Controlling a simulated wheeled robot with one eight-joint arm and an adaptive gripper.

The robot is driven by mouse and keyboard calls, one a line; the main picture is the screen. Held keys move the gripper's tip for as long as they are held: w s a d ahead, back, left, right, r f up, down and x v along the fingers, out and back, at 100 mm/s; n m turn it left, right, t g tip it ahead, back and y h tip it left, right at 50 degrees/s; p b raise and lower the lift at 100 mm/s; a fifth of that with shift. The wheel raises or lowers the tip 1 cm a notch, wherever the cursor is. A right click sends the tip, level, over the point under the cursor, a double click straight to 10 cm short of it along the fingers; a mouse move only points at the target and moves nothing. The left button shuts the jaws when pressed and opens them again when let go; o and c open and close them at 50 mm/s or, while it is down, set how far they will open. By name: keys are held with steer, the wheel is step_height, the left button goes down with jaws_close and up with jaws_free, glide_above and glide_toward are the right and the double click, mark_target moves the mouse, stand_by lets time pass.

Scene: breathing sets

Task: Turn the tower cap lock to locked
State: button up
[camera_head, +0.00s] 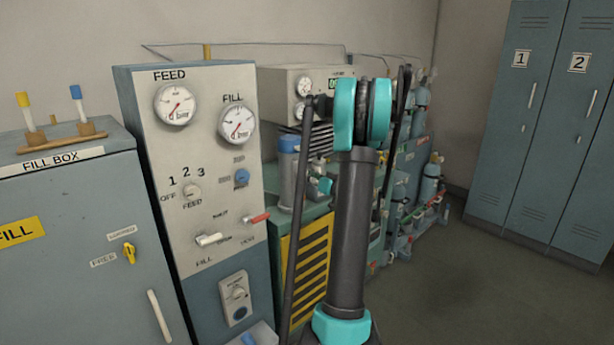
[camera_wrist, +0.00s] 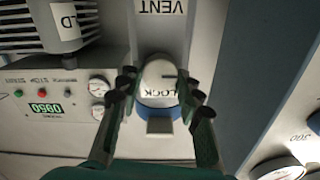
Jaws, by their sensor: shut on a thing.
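The tower cap lock (camera_wrist: 160,77) shows in the wrist view as a round pale cap with "LOCK" lettering and a short dark line at its right edge. A blue ring (camera_wrist: 160,113) and a grey block lie below its face. My gripper (camera_wrist: 162,88) has one dark finger on each side of the cap and is shut on it. In the head view my arm stands in front of the middle of the scene, and I cannot make out the fingers there. A blue-topped cylinder (camera_head: 288,160) stands left of my arm; I cannot tell whether it carries this cap.
A "VENT" label (camera_wrist: 160,6) is above the cap. A panel with a green display (camera_wrist: 45,108) and gauges is at its left. In the head view a gauge panel (camera_head: 225,185) and the fill box (camera_head: 80,240) stand left, lockers (camera_head: 545,130) right. Open floor lies at right.

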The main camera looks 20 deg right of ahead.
steer(key=shift+m, duration=0.3)
steer(key=m, duration=1.7)
steer(key=shift+d+f, duration=0.1)
steer(key=shift+f, duration=0.05)
stand_by(0.4)
steer(key=o, duration=1.2)
steer(key=shift+c, duration=0.2)
steer(key=v, duration=1.2)
